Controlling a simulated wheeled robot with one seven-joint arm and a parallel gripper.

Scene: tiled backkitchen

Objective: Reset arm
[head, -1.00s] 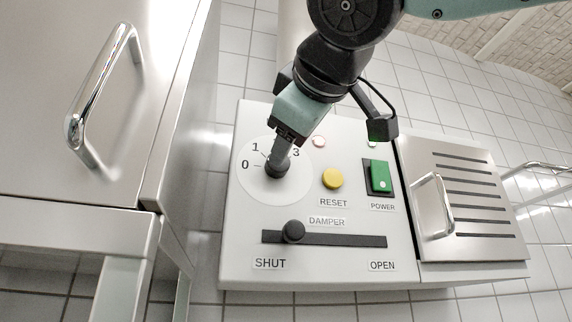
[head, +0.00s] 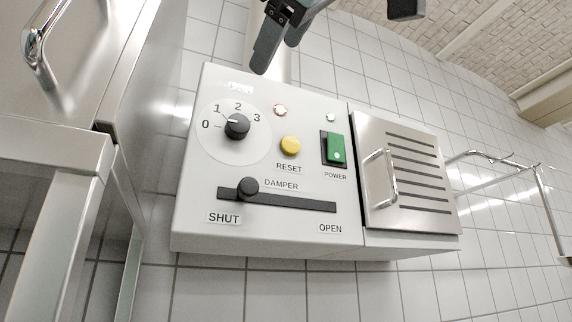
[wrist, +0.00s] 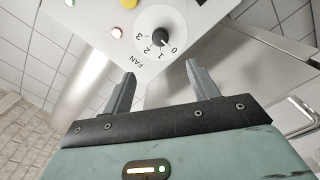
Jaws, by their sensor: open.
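My gripper (head: 272,45) is open and empty at the top of the head view, above the panel's upper edge. In the wrist view its two fingers (wrist: 160,72) are spread, with nothing between them. The black fan knob (head: 237,126) sits on a white dial marked 0 to 3, apart from the fingers. Its white mark points left, around 0 to 1; I cannot tell exactly which. The knob also shows beyond the fingertips in the wrist view (wrist: 160,38).
The control panel (head: 300,222) carries a yellow reset button (head: 290,146), a green power switch (head: 336,149) and a damper slider (head: 248,188) near SHUT. A vented steel cover (head: 410,200) is at right. Steel furniture (head: 75,75) stands close at left.

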